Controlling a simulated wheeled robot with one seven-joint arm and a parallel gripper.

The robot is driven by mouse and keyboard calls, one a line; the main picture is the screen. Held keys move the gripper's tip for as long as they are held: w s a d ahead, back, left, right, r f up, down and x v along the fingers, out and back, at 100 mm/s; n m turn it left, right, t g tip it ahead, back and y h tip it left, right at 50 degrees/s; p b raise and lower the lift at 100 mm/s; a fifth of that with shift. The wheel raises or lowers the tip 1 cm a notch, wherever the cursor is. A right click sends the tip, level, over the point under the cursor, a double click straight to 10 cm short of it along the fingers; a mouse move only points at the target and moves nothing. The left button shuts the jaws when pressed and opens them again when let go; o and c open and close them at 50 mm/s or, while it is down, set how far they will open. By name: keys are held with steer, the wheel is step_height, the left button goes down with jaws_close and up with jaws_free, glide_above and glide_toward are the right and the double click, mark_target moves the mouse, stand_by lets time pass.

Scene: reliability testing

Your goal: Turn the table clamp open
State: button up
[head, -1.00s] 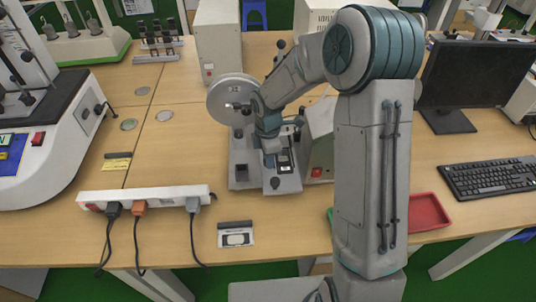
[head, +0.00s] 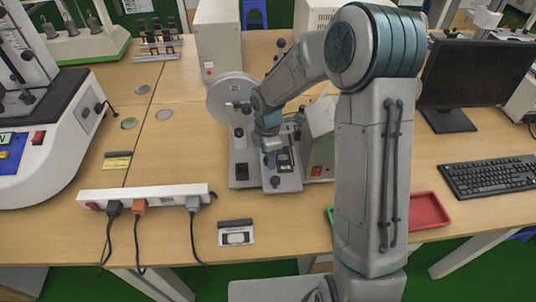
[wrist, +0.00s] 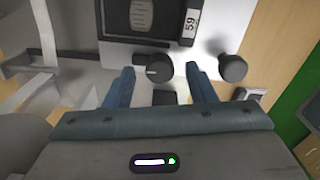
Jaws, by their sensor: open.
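A small testing machine with a round pale disc (head: 231,97) and a grey base (head: 282,184) stands on the table. In the wrist view, a dark round knob (wrist: 159,68) sits between the two blue fingers of my gripper (wrist: 161,72). The fingers are apart, and I see a gap on both sides of the knob. A second black knob (wrist: 233,67) is to the right of the fingers. I cannot tell which knob is the table clamp. In the head view, my gripper (head: 270,155) is low over the machine's base, partly hidden by my wrist.
A white power strip (head: 150,194) with plugged cables lies near the front edge. A red tray (head: 428,211), keyboard (head: 490,179) and monitor (head: 476,85) are at the right. A large white machine (head: 55,150) stands at the left.

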step_height(320, 180, up, 14)
steer(key=shift+f, duration=0.25)
stand_by(0.5)
steer(key=s+d+r+m+t, duration=0.1)
steer(key=s+d+m, duration=0.4)
steer(key=s+m, duration=0.5)
steer(key=s+d+r+m+t, duration=0.2)
steer(key=s+d+m, duration=0.3)
steer(key=s+m, duration=0.5)
steer(key=shift+s+r+m, duration=0.3)
steer(key=shift+s+r, duration=0.5)
steer(key=shift+s, duration=0.2)
